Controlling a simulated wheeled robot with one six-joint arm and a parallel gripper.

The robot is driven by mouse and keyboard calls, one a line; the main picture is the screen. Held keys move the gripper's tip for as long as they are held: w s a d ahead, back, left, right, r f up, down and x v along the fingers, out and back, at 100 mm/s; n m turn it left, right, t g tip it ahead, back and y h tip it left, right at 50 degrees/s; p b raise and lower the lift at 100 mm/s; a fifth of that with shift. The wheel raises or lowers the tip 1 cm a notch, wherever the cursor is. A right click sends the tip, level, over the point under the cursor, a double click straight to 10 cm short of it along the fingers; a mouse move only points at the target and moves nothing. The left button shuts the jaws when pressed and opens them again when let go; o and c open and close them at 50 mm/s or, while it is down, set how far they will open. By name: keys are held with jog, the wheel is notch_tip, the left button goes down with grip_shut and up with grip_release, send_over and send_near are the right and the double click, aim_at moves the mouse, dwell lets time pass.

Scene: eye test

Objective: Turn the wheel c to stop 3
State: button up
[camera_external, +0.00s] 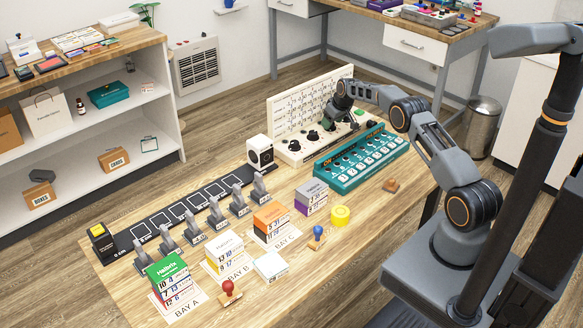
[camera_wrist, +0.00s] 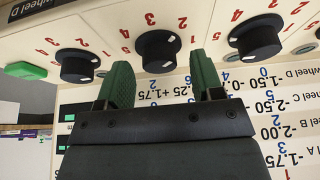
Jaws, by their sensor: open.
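Wheel c appears to be the middle black knob (camera_wrist: 155,48) on the cream panel in the wrist view, with red stop numbers around it. A small white mark shows on it; which stop it points to I cannot tell. My gripper (camera_wrist: 163,75) is open, its two green-padded fingers apart, with this knob just beyond and between the fingertips. I cannot tell whether they touch it. In the external view my gripper (camera_external: 337,105) is over the right part of the cream panel (camera_external: 285,108), and hides part of it.
Other black knobs stand close on both sides, one at left (camera_wrist: 77,64) and one at right (camera_wrist: 257,38). A green button (camera_wrist: 26,70) is further left. A teal panel (camera_external: 362,157) lies in front of the cream one. Blocks and stamps stand on the table's nearer part.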

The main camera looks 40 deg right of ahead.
jog(key=shift+w+f, duration=0.2)
jog(key=shift+f, duration=0.2)
jog(key=shift+c, duration=0.2)
